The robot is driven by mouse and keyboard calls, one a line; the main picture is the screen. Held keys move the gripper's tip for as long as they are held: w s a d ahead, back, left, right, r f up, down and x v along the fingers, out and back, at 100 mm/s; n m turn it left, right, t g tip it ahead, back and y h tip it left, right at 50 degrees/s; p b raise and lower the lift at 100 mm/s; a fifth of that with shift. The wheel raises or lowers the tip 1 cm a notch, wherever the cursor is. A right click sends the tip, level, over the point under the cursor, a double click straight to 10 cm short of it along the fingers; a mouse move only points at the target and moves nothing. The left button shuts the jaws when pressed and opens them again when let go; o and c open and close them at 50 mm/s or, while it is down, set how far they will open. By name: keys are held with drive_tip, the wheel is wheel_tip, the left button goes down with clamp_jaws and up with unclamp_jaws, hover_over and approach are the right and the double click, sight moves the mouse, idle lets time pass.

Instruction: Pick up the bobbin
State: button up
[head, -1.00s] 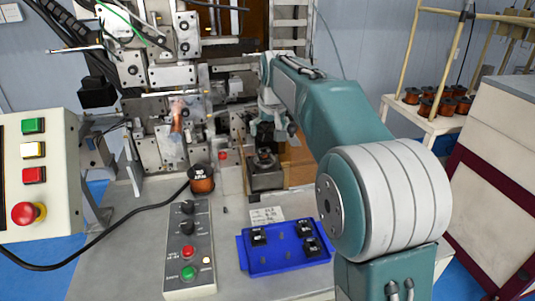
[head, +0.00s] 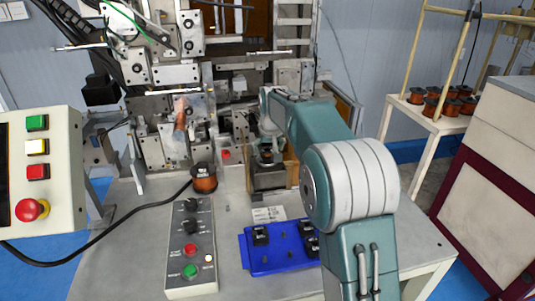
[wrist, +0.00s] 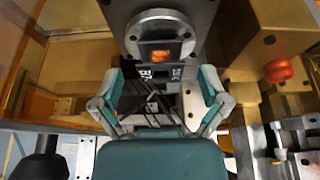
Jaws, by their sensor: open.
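My gripper (head: 266,157) is open at the dark block fixture (head: 266,180) in front of the winder. In the wrist view its two fingertips (wrist: 163,82) stand apart on either side of a small black part with white lettering (wrist: 160,73), seemingly the bobbin. An orange patch (wrist: 160,56) shows just beyond it, inside a round metal ring (wrist: 162,28). I cannot tell whether the fingers touch the part. In the head view the gripper mostly hides this spot. Similar small black labelled parts (head: 260,235) sit in a blue tray (head: 243,250).
A copper wire spool (head: 203,178) stands left of the fixture. A control box (head: 190,250) lies in front, with a button panel (head: 40,180) at left. More spools (head: 433,105) stand on a cart at right.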

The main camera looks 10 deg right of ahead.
drive_tip(key=shift+w+a+f, duration=0.1)
drive_tip(key=shift+w+f, duration=0.2)
drive_tip(key=shift+f, duration=0.35)
drive_tip(key=c, duration=0.9)
drive_tip(key=shift+c, duration=0.2)
drive_tip(key=shift+r, duration=0.65)
drive_tip(key=v, duration=0.2)
drive_tip(key=shift+w+r, duration=0.1)
drive_tip(key=shift+r, duration=0.25)
drive_tip(key=s+a+r, duration=0.1)
drive_tip(key=s+r, duration=0.8)
drive_tip(key=s, duration=0.4)
drive_tip(key=shift+s, duration=0.3)
